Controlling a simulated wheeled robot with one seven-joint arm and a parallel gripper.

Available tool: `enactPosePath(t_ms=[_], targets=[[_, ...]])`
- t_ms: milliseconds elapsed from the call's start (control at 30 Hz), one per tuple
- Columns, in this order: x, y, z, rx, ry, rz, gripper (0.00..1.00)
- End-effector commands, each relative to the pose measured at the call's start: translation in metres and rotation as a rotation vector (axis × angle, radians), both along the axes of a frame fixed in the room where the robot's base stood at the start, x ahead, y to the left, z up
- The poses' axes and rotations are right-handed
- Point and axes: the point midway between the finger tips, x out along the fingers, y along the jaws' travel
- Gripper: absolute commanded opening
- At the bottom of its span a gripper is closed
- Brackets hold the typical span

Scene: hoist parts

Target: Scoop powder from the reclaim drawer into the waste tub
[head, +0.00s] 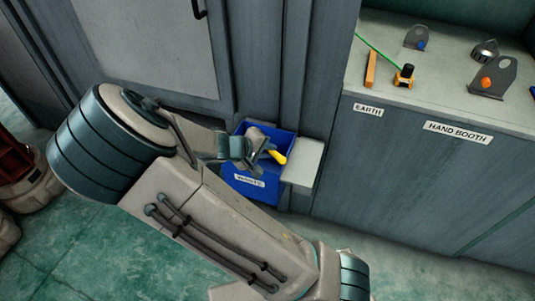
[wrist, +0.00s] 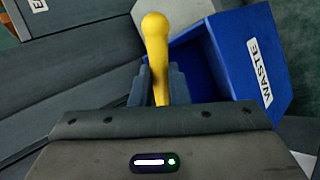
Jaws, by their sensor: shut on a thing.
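The blue waste tub (head: 283,141), labelled WASTE, stands against the grey cabinet in the head view. It also shows in the wrist view (wrist: 238,55), right of my gripper. My gripper (head: 262,153) is over the tub's opening as seen from the head. It is shut on a yellow-handled tool (head: 278,157), seemingly the scoop. In the wrist view the yellow handle (wrist: 156,38) rises between the two fingers (wrist: 160,85). The scoop's bowl and any powder in it cannot be made out. I cannot pick out the reclaim drawer in either view.
A pale ledge (head: 304,163) sits right of the tub. The grey bench labelled HAND BOOTH (head: 440,165) stands further right, with grey brackets (head: 493,78), an orange bar (head: 371,69) and a small yellow-black part (head: 404,76) on top. The green floor (head: 75,250) is clear at lower left.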

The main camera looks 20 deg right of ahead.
Motion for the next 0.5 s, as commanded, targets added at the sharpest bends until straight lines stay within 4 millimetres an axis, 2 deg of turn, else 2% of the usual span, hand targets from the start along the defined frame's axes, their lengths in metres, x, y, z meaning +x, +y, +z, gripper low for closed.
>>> enactPosePath(t_ms=[33,500], targets=[[-0.0002,0.0012,-0.0054,-0.019,-0.008,0.002,0.00],[-0.0006,0.0027,-0.0138,-0.215,-0.097,0.003,0.00]])
